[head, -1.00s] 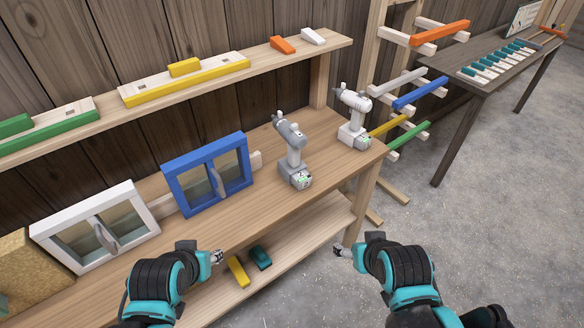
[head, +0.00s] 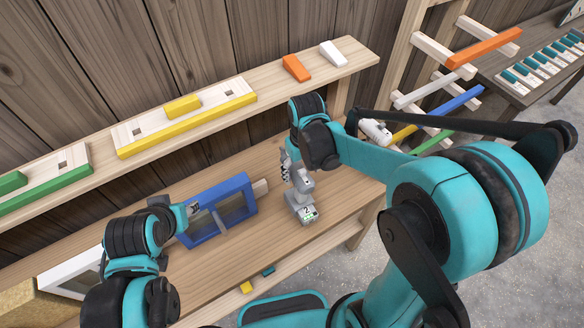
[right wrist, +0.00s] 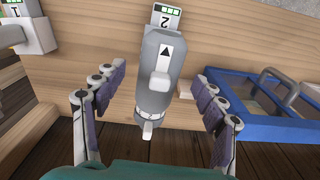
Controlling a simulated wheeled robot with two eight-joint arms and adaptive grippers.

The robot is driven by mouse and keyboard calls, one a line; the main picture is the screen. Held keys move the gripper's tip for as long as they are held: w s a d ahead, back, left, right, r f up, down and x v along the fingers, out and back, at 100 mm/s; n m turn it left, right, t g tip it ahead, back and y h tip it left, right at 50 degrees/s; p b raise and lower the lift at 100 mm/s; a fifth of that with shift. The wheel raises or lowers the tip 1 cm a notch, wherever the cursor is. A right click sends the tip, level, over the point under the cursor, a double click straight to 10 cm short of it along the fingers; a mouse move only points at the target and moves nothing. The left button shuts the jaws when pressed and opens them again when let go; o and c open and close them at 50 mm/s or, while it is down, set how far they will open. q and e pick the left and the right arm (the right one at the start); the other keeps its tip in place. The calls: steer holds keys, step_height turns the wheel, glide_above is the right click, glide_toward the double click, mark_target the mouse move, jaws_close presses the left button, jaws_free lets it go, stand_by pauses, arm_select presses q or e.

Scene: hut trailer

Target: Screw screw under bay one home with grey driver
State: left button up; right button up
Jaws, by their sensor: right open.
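The grey driver (head: 303,203) stands upright on the wooden bench, marked 2 on its base. In the right wrist view the grey driver (right wrist: 160,82) lies between the spread fingers of my open right gripper (right wrist: 160,76), with gaps at both sides. In the head view my right gripper (head: 289,163) is at the driver's upper part, largely hidden by my arm. My left gripper (head: 192,209) is by the left side of the blue double-door frame (head: 237,183); its jaw state is unclear. I cannot make out a screw or a bay number.
A white driver (head: 375,131) stands farther right, partly behind my arm; its base, marked 1, shows in the right wrist view (right wrist: 14,14). A shelf (head: 228,127) above the bench carries yellow, green, orange and white pieces. A white-framed box (head: 72,274) is at left.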

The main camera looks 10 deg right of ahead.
steer(key=f, duration=0.2)
steer(key=w+f+b, duration=0.1)
steer(key=f, duration=0.5)
steer(key=shift+w+a, duration=0.2)
steer(key=shift+w, duration=0.15)
steer(key=shift+s, duration=0.15)
jaws_close()
